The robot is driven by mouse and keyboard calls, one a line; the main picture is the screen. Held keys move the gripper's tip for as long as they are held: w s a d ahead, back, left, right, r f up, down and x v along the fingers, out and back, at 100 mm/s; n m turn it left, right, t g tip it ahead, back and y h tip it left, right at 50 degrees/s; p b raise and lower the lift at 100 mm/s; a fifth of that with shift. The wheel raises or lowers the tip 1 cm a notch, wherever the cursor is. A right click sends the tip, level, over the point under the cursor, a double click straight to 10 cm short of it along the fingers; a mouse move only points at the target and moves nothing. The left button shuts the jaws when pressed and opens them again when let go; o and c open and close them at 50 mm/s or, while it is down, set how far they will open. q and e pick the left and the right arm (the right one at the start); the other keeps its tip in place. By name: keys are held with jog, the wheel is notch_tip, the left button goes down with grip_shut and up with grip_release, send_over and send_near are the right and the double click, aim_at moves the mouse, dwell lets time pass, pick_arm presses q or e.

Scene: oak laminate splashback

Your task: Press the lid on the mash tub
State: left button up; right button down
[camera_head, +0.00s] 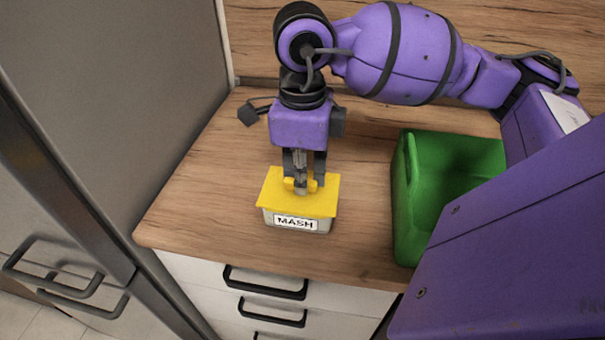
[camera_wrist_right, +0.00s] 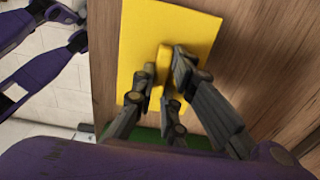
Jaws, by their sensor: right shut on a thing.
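The mash tub (camera_head: 325,226) is a small pale container with a white MASH label on its front, standing on the wooden counter. A flat yellow lid (camera_head: 272,187) with a raised grip covers its top; whether the rim is fully seated I cannot tell. My right gripper (camera_head: 302,184) points straight down from above and is shut on the lid's grip. In the right wrist view the lid (camera_wrist_right: 140,30) fills the upper middle and its yellow grip (camera_wrist_right: 163,65) is between the fingers (camera_wrist_right: 172,78). The lid hides the tub there. My left gripper is not seen.
A green open bin (camera_head: 402,215) stands on the counter to the right, partly hidden by my right arm. A grey tall cabinet (camera_head: 110,90) borders the counter on the left. Drawers with dark handles (camera_head: 265,283) are below the front edge. The counter left of the tub is clear.

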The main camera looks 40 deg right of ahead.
jog(key=c, duration=1.2)
grip_release()
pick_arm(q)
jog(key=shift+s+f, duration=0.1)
pick_arm(e)
jog(key=shift+r, duration=0.15)
jog(key=shift+r+p, duration=1.75)
jog(key=shift+r, duration=1.65)
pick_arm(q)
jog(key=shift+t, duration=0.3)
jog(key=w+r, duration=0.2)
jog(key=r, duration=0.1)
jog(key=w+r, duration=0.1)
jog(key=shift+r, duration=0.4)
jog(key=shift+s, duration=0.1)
pick_arm(e)
jog(key=shift+c, duration=0.4)
grip_shut()
